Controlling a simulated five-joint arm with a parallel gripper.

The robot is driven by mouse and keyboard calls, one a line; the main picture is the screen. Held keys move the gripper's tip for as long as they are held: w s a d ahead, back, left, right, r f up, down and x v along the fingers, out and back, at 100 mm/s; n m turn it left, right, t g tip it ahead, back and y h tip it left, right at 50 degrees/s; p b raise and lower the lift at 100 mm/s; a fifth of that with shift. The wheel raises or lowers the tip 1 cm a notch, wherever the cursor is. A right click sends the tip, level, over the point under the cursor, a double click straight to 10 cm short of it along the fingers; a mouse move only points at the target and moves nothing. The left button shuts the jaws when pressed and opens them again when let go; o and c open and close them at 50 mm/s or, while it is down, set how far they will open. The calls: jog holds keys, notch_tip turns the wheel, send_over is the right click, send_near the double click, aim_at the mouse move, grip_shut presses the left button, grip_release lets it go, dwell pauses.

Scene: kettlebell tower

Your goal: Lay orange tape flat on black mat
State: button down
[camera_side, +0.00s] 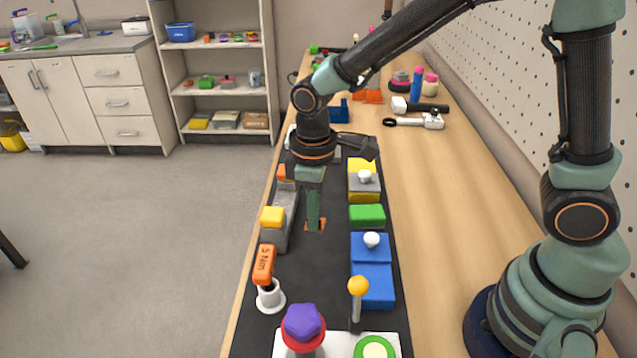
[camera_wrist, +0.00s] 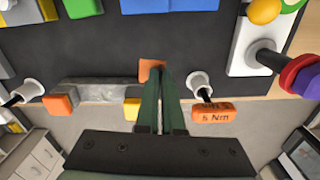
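The orange tape (camera_side: 322,225) shows as a small flat-looking patch at the black mat (camera_side: 335,290), right at my fingertips. In the wrist view the tape (camera_wrist: 150,68) lies at the tips, and part of it is covered by the fingers. My gripper (camera_side: 313,226) points straight down with its tips at or just above the mat. In the wrist view my gripper (camera_wrist: 160,72) has its two green fingers close together with a narrow gap. I cannot tell whether they pinch the tape or whether the whole tape touches the mat.
To the left stand a grey block with a yellow piece (camera_side: 272,216) and an orange "5 Nm" tag (camera_side: 263,264) on a white post. To the right are a green block (camera_side: 367,216) and blue blocks (camera_side: 374,286). A purple-topped piece (camera_side: 303,322) stands in front.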

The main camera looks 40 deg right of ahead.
aim_at(321, 270)
jog(key=shift+s+d+f+n, duration=0.1)
jog(key=shift+s+f+n, duration=0.05)
jog(key=shift+s+n, duration=0.65)
jog(key=shift+f, duration=4.65)
jog(key=shift+f, duration=0.35)
jog(key=c, duration=1)
grip_release()
jog(key=shift+r, duration=0.1)
notch_tip(321, 270, up, 12)
jog(key=shift+f, duration=0.1)
